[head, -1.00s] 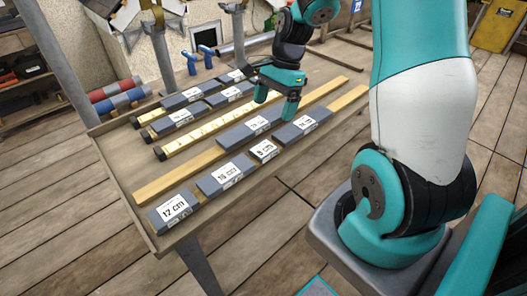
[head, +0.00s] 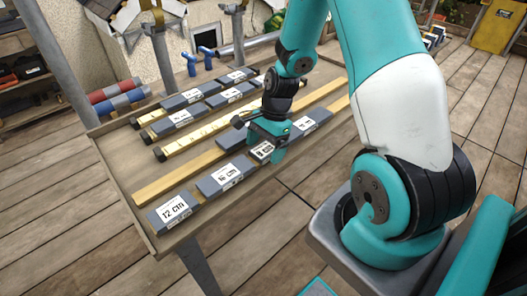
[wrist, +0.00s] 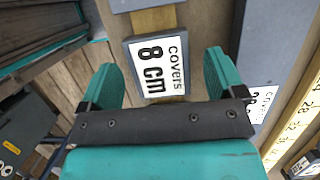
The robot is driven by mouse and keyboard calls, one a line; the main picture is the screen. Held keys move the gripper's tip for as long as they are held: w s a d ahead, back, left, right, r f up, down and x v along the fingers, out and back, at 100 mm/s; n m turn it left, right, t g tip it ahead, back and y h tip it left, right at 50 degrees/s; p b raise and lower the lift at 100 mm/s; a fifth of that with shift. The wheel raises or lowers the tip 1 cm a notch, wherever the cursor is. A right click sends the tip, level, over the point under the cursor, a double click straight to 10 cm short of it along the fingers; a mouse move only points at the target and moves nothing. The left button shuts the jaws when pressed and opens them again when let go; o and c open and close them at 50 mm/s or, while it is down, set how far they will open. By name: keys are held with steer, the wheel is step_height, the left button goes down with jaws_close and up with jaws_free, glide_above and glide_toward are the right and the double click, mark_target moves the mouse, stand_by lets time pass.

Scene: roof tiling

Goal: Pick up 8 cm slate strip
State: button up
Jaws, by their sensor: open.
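The 8 cm slate strip (head: 263,150) is a small dark grey block with a white label, lying in the front row on the table. In the wrist view the strip (wrist: 157,66) reads "covers 8 cm" and lies between my two teal fingers, on a wooden batten. My gripper (head: 268,145) is over it in the head view and partly hides it. In the wrist view my gripper (wrist: 160,72) is open, with a finger on either side of the strip and space between. I cannot tell how far the fingertips are above the table.
A 12 cm strip (head: 173,209) and a longer strip (head: 227,175) lie left of it, and another labelled strip (head: 311,122) lies right. A yellow measuring batten (head: 200,132) and further slate strips (head: 181,120) lie behind. The table's front edge (head: 215,213) is close.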

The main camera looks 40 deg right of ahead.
steer(key=c, duration=1)
steer(key=shift+r, duration=0.15)
steer(key=shift+c, duration=0.2)
